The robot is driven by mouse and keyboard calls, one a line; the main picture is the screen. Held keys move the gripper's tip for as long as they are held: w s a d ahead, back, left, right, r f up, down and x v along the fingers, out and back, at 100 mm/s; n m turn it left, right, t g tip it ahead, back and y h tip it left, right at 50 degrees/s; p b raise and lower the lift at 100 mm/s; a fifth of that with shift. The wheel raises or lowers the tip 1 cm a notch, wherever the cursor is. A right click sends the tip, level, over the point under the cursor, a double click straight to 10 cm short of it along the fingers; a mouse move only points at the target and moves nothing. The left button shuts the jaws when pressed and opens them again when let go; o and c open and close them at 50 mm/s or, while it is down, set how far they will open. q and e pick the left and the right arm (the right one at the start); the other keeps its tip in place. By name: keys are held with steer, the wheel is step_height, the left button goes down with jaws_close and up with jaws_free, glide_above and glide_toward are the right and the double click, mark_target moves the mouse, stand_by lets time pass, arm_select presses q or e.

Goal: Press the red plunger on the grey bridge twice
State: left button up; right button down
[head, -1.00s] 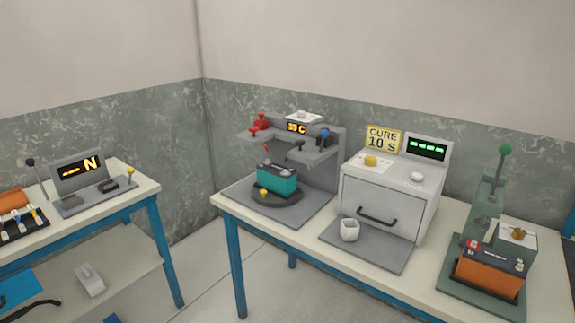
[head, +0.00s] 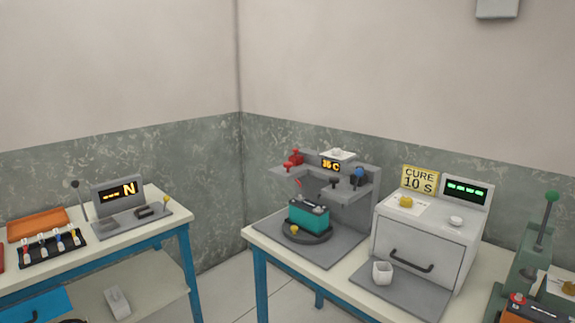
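The grey bridge (head: 362,203) stands at the back of the right-hand table, with an orange "35 C" display on it. The red plunger (head: 293,158) sits on the left end of the bridge's shelf, with a thin red part below it. A teal battery (head: 308,216) stands on a dark round turntable (head: 298,236) under the shelf. A blue-topped plunger (head: 358,175) is on the shelf's right part. Neither of my grippers shows in the head view.
A white oven (head: 420,240) with a dark handle stands right of the bridge, with a white cup (head: 382,272) before it. A green press (head: 532,255) is at the far right. A second table (head: 176,222) stands left, across a floor gap.

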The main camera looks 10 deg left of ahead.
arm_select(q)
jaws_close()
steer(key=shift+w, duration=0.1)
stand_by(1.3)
